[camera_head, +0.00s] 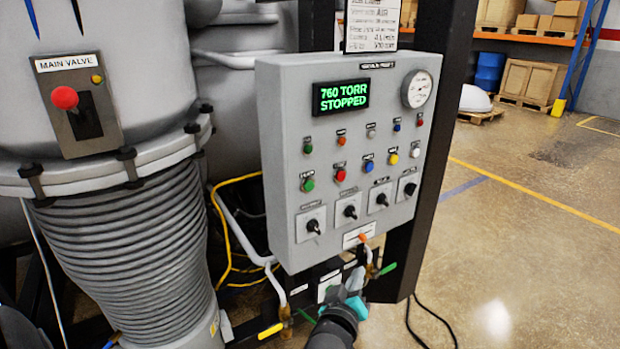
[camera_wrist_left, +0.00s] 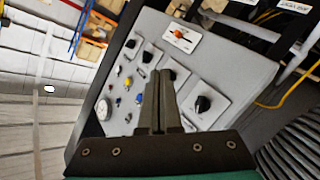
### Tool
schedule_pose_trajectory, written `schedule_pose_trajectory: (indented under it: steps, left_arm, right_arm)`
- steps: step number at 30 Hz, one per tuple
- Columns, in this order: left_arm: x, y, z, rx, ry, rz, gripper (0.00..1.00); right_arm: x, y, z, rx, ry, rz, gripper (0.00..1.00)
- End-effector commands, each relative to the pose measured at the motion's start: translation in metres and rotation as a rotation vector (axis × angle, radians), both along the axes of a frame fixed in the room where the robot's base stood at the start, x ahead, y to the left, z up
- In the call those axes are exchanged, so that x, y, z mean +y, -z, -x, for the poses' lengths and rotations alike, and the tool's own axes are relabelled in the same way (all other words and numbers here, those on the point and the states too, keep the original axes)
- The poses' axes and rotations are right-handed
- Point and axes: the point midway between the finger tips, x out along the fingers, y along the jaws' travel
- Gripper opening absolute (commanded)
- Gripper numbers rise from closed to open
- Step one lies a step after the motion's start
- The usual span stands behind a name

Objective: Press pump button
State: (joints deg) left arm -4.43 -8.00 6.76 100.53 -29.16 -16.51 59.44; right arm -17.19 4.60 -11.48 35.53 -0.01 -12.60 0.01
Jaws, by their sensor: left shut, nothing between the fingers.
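The grey control panel (camera_head: 285,230) stands upright in the head view. Its display (camera_head: 341,96) reads "760 TORR STOPPED". Below are coloured buttons, including a green one (camera_head: 308,185), a red one (camera_head: 340,175), a blue one (camera_head: 368,166) and a yellow one (camera_head: 393,159). Their labels are too small to read, so I cannot tell which is the pump button. My left gripper (camera_head: 356,278) is low, at the panel's bottom edge. In the left wrist view its fingers (camera_wrist_left: 160,75) are together and empty, pointing toward the panel face (camera_wrist_left: 230,65). Contact cannot be told.
The main valve plate (camera_head: 80,105) is on the vessel at left. Pipes and a yellow cable (camera_head: 222,225) run beside the panel.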

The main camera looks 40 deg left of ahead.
Motion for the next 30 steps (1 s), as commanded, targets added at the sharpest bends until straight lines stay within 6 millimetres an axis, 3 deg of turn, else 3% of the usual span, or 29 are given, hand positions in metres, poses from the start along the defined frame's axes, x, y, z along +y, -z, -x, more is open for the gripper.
schedule_pose_trajectory:
  steps: [1,3,6,9,14,24,30]
  left_arm:
    - [0.009,-0.034,-0.002,-0.063,-0.032,0.022,0.00]
    - [0.020,-0.069,-0.002,-0.139,-0.068,0.052,0.00]
    - [0.032,-0.107,0.001,-0.221,-0.107,0.084,0.00]
    - [0.039,-0.130,0.004,-0.273,-0.132,0.105,0.00]
    - [0.044,-0.142,0.006,-0.302,-0.144,0.116,0.00]
    - [0.045,-0.141,0.005,-0.300,-0.143,0.114,0.00]
    - [0.060,-0.141,-0.001,-0.299,-0.141,0.110,0.00]
  right_arm:
    - [0.000,-0.007,0.000,-0.001,0.000,0.000,0.00]
    - [0.000,-0.010,-0.001,-0.001,0.000,0.001,0.00]
    - [0.000,-0.014,-0.001,-0.001,0.000,0.001,0.00]
    - [0.000,-0.016,-0.001,-0.001,0.000,0.001,0.00]
    - [0.000,-0.017,-0.001,-0.001,0.000,0.001,0.00]
    - [0.000,-0.017,-0.001,-0.001,0.001,0.001,0.00]
    - [-0.001,-0.018,-0.001,-0.001,0.000,0.001,0.00]
